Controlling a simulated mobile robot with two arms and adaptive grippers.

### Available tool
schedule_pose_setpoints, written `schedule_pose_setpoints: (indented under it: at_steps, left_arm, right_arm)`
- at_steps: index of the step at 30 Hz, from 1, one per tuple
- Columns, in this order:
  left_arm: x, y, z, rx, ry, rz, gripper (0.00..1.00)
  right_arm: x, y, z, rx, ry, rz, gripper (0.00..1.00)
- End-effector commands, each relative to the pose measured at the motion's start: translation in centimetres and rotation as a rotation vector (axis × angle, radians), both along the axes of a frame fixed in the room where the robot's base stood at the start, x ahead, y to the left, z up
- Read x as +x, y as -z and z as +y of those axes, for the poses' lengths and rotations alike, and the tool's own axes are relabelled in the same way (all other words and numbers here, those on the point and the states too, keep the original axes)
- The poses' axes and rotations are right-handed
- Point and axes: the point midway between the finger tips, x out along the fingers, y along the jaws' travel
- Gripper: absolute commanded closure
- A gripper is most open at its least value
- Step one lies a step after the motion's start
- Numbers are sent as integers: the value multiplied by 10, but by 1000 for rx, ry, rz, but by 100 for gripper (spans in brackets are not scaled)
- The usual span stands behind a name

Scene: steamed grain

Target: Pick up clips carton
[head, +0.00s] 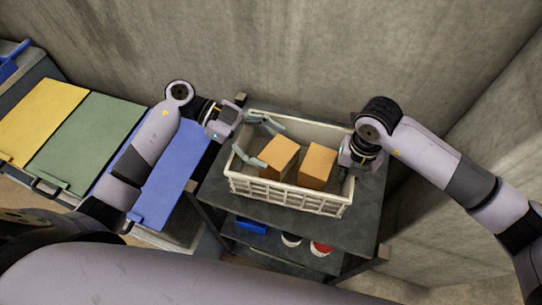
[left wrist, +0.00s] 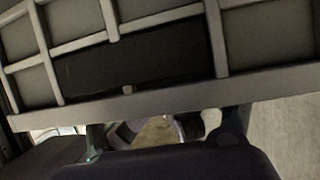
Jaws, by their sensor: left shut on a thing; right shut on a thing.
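Two plain orange-brown cartons, a left one (head: 279,154) and a right one (head: 317,165), stand side by side in a white basket (head: 288,199); I cannot read which holds clips. The basket's lattice wall (left wrist: 140,108) fills the upper left wrist view. My right gripper (head: 352,158) is at the basket's right end, shut on the basket as far as I can see; its fingertips are mostly hidden.
The basket rests on a dark cart (head: 360,228). On the cart's lower shelf are a blue item (head: 252,225) and round white and red items (head: 320,248). Bins with yellow (head: 42,120), green (head: 88,143) and blue (head: 165,180) lids stand at left. Concrete walls close in behind and right.

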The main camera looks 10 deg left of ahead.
Motion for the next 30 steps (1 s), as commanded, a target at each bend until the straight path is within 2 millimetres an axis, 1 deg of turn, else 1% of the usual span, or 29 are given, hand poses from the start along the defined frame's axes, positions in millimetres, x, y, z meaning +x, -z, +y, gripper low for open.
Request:
schedule_pose_setpoints:
  at_steps: [1,13,20,23,26,30]
  left_arm:
    - [-4,9,2,15,2,20,58]
    - [-4,9,3,16,2,20,85]
    - [-3,7,3,15,2,17,85]
    - [-3,0,3,16,1,15,85]
    - [-2,-18,3,15,1,9,85]
    - [-1,-50,2,11,2,3,85]
  right_arm:
    - [1,0,0,2,0,-2,100]
    - [0,1,0,0,1,0,100]
    - [0,1,-1,-1,2,0,100]
    - [0,1,-1,-2,2,0,100]
    - [0,1,-1,-2,3,0,100]
    - [0,1,-1,-2,2,1,100]
